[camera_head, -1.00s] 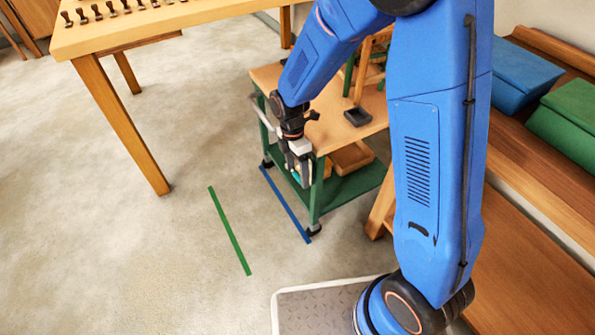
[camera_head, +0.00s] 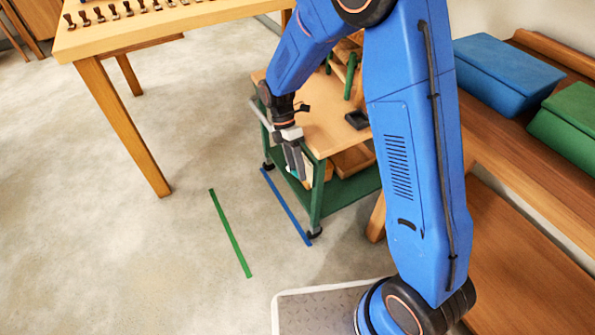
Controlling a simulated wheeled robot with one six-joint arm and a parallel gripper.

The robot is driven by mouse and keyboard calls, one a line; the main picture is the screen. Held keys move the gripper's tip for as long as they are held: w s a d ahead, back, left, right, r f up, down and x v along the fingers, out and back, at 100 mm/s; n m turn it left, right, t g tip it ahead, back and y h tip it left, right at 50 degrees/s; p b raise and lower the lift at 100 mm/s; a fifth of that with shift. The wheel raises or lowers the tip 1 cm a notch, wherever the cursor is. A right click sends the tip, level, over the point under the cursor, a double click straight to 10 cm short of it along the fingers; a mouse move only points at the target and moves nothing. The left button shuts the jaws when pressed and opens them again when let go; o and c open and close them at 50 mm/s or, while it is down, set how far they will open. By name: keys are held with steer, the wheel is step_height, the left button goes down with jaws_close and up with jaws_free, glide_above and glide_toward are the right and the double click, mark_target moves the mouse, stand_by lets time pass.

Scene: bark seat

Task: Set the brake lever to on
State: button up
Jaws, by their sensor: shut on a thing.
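A trolley with a wooden top (camera_head: 322,133) and a green frame (camera_head: 316,200) stands right of the table, on dark castors. My gripper (camera_head: 296,172) points down at the trolley's near left side, just below the edge of its top. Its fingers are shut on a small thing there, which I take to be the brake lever. The fingers hide nearly all of it, with only a small teal patch (camera_head: 293,174) showing by the fingertips. Its on and off marks cannot be made out.
A blue tape strip (camera_head: 286,206) and a green tape strip (camera_head: 230,233) lie on the floor. A wooden table (camera_head: 120,45) with a row of small tools is at upper left. A bench (camera_head: 520,245) with blue and green boxes is on the right.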

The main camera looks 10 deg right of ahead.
steer(key=shift+w+a+r+g, duration=0.1)
steer(key=shift+w+r+g, duration=0.1)
steer(key=shift+w+g, duration=0.15)
steer(key=o, duration=1.5)
steer(key=shift+s, duration=0.1)
steer(key=v, duration=1.7)
steer(key=shift+w+a, duration=0.2)
steer(key=shift+w, duration=0.05)
